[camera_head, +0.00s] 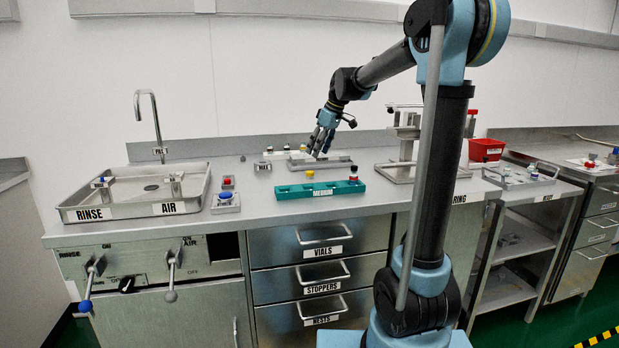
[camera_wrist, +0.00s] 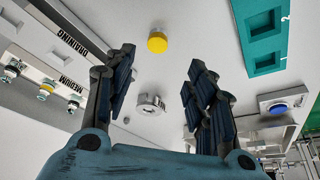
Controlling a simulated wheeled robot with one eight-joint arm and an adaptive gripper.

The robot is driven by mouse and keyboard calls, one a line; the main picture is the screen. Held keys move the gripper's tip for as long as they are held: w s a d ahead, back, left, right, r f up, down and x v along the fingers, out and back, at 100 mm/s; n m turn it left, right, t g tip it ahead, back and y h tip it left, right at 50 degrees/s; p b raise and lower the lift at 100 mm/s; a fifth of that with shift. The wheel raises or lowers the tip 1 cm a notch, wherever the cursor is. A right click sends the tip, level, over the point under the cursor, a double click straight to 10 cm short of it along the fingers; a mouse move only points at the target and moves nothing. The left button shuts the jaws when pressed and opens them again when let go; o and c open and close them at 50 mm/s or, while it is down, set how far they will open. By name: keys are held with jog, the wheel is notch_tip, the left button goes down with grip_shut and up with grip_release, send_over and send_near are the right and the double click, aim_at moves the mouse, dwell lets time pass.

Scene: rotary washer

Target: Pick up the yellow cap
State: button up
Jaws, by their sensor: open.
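The yellow cap (camera_head: 309,173) sits on the steel counter, between the green rack and a low metal tray in the head view. In the wrist view the yellow cap (camera_wrist: 157,42) lies in the clear, above the gap between my fingertips. My gripper (camera_head: 321,143) hangs over the low tray behind the cap, apart from it.
The green rack (camera_head: 285,192) stands in front of the cap, with a red-and-black item at its right end. A round metal piece (camera_wrist: 150,104) lies near my fingers. A blue button (camera_wrist: 279,107) is at right in the wrist view. A steel sink (camera_head: 75,212) is at left.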

send_over(310, 172)
jog(key=d, duration=0.2)
jog(key=f, duration=0.2)
jog(key=s+f, duration=0.1)
jog(key=f, duration=0.1)
jog(key=shift+a+f, duration=0.15)
jog(key=shift+f, duration=0.15)
jog(key=shift+d+x, duration=0.1)
jog(key=shift+x, duration=1.2)
jog(key=shift+d+x, duration=0.15)
jog(key=shift+x, duration=1.15)
jog(key=shift+w, duration=0.15)
jog(key=c, duration=0.8)
